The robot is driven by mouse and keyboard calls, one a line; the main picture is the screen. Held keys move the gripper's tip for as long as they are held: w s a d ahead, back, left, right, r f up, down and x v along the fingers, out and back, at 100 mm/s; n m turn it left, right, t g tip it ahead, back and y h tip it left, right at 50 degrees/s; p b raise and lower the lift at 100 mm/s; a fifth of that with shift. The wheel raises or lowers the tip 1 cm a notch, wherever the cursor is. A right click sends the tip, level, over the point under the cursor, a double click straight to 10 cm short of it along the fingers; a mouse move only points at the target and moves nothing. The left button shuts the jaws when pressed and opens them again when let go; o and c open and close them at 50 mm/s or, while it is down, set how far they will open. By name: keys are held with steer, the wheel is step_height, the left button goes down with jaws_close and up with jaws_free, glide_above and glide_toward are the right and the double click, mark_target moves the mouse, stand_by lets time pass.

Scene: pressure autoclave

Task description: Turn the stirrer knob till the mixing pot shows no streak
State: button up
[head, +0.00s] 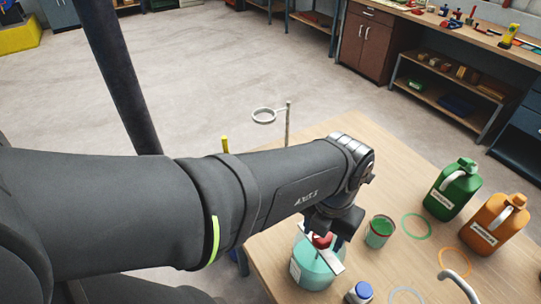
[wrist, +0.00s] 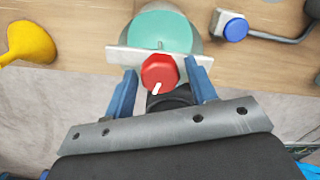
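The mixing pot (head: 318,272) is a clear vessel of teal liquid with a pale label, near the front of the wooden table. In the wrist view its contents (wrist: 160,30) look an even teal, with a thin dark line by the bar that I cannot identify. A pale bar (wrist: 120,55) crosses the pot and carries the red stirrer knob (wrist: 160,70), whose white mark points down and slightly left. My gripper (wrist: 161,66) has its blue fingers on either side of the knob, with gaps visible at both. In the head view my gripper (head: 334,222) partly hides the knob.
A green cup (head: 379,232), green jug (head: 453,187) and orange jug (head: 495,222) stand right of the pot. A ring stand (head: 288,122) rises behind my arm. A yellow funnel (wrist: 30,42) shows left in the wrist view.

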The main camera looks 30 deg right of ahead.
steer(key=shift+o, duration=0.2)
step_height(320, 180, up, 17)
steer(key=shift+r, duration=0.2)
stand_by(0.4)
step_height(320, 180, down, 18)
steer(key=m, duration=3.6)
steer(key=shift+r, duration=0.25)
